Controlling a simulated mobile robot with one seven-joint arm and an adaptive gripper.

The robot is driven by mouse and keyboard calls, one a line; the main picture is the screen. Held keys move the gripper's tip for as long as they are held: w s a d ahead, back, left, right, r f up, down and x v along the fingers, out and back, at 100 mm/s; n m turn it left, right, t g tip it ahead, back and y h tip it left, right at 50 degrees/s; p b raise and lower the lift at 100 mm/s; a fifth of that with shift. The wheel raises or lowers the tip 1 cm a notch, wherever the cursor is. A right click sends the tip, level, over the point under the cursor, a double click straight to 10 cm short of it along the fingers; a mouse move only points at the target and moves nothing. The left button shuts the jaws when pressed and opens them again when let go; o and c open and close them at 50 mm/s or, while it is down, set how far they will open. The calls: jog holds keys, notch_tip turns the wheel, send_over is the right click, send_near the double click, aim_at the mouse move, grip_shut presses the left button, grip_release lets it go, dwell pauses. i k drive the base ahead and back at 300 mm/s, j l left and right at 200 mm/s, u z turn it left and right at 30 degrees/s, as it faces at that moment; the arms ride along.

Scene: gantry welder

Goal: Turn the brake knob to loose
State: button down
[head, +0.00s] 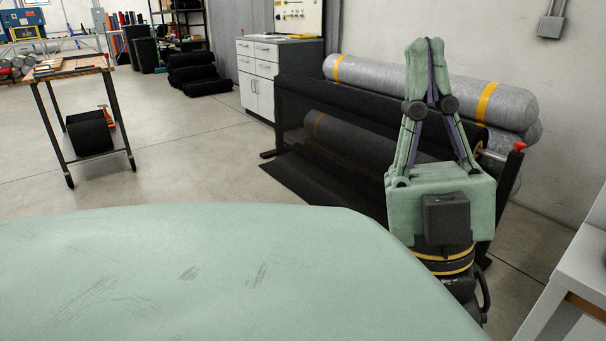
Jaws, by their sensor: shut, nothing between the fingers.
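Large silver rolls (400,78) with yellow bands lie behind the stand along the wall. A white-grey table (570,265) stands at the lower right. A grey drawer cabinet (257,78) is behind the roll. A wheeled cart (50,112) stands left, with open floor between.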

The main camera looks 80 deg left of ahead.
aim_at(519, 145)
jog(key=u, duration=2)
jog(key=i+j, duration=0.65)
jog(key=i+j+z, duration=0.15)
jog(key=i, duration=0.3)
jog(key=i+j+z, duration=0.1)
jog(key=i, duration=0.3)
jog(key=i+j+z, duration=0.15)
jog(key=i, duration=0.25)
jog(key=i+l+z, duration=0.25)
jog(key=i+l, duration=0.7)
jog(key=l, duration=0.2)
